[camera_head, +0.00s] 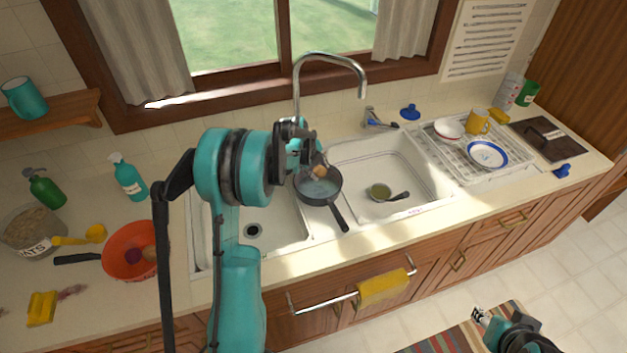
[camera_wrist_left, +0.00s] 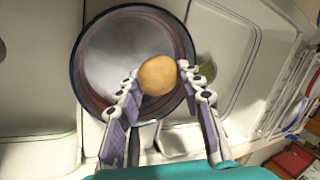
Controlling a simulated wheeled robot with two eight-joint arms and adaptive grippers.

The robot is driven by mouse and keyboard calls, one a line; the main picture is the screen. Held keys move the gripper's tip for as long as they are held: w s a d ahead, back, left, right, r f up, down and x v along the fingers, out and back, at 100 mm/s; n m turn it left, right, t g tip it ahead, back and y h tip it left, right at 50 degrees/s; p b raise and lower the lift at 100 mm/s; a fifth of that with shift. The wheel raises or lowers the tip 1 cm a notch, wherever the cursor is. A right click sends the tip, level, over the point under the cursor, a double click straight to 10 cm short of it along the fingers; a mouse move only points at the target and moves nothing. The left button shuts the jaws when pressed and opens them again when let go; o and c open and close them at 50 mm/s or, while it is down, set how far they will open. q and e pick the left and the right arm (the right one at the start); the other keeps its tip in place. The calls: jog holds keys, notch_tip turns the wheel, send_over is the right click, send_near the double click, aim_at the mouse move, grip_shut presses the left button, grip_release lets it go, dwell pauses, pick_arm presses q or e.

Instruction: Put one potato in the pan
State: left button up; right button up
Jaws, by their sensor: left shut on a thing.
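A dark pan (camera_head: 318,186) with a black handle rests at the divider between the two sink basins. In the left wrist view the round pan (camera_wrist_left: 110,60) lies right below my gripper. My left gripper (camera_head: 312,160) is shut on a potato (camera_wrist_left: 158,75), a round tan one held between its fingertips. The potato also shows in the head view (camera_head: 319,171), over the far part of the pan. In the left wrist view it covers the pan's right part; its exact height above the pan cannot be told. My right gripper (camera_head: 480,315) is low over the floor, apart from the counter; its jaw state is unclear.
A tall faucet (camera_head: 330,62) rises behind the pan. A dish rack (camera_head: 440,165) stands at the right.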

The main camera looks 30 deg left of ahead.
aim_at(313, 184)
pick_arm(q)
jog(key=shift+w+a+f, duration=0.2)
jog(key=shift+a+f, duration=0.4)
jog(key=shift+a, duration=0.15)
jog(key=shift+s+a+f, duration=0.15)
jog(key=shift+s+a, duration=0.05)
jog(key=shift+a, duration=0.25)
notch_tip(313, 184, down, 4)
jog(key=shift+w+f+b, duration=0.1)
jog(key=shift+b, duration=0.65)
jog(key=shift+r, duration=0.2)
